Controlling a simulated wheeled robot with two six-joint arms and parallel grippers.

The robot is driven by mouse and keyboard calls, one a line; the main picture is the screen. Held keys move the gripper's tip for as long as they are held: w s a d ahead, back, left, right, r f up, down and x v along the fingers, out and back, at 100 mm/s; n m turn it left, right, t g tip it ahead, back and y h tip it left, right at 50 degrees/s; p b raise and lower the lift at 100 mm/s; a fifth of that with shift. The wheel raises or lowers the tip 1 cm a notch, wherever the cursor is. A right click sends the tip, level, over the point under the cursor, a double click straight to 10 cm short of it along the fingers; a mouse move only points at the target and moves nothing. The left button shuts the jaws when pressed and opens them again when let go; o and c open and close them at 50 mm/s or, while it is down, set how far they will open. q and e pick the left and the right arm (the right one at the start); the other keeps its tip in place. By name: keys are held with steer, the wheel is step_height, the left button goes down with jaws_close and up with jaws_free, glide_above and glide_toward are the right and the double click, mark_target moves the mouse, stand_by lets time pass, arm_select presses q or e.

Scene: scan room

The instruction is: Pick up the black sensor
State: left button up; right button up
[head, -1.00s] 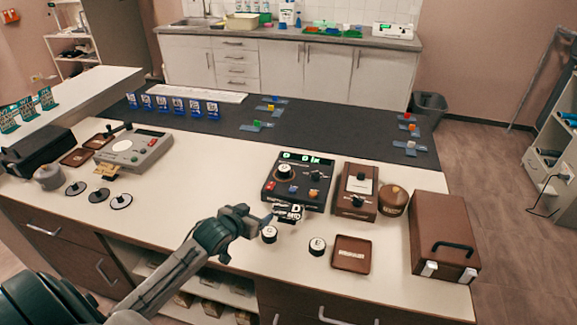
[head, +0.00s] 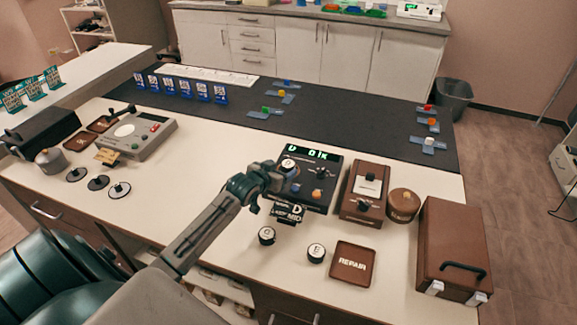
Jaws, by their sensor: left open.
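Two small black round pieces with white lettered tops stand on the white counter: one (head: 267,235) in front of my left gripper, the other (head: 316,252) to its right. I cannot tell for sure which thing is the black sensor. My left gripper (head: 277,180) is open, above the front left part of a black box with a green display (head: 318,154), and hides part of it. A small black label sign (head: 288,211) stands just in front of that box. I see nothing between the fingers. My right gripper is not in view.
A brown tray marked REPAIR (head: 352,264), a brown meter box (head: 362,190), a round brown container (head: 403,205) and a brown case (head: 450,250) stand to the right. A grey device (head: 139,136) and flat black discs (head: 98,183) lie left.

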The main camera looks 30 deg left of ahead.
mark_target(285, 167)
arm_select(q)
steer(key=shift+p+x, duration=0.5)
steer(key=shift+x, duration=0.45)
steer(key=shift+w+a+f, duration=0.1)
steer(key=shift+w+f, duration=0.6)
steer(key=shift+w, duration=0.15)
steer(key=shift+w+f, duration=0.15)
steer(key=shift+w, duration=0.1)
steer(key=shift+w+f, duration=0.1)
steer(key=c, duration=1.2)
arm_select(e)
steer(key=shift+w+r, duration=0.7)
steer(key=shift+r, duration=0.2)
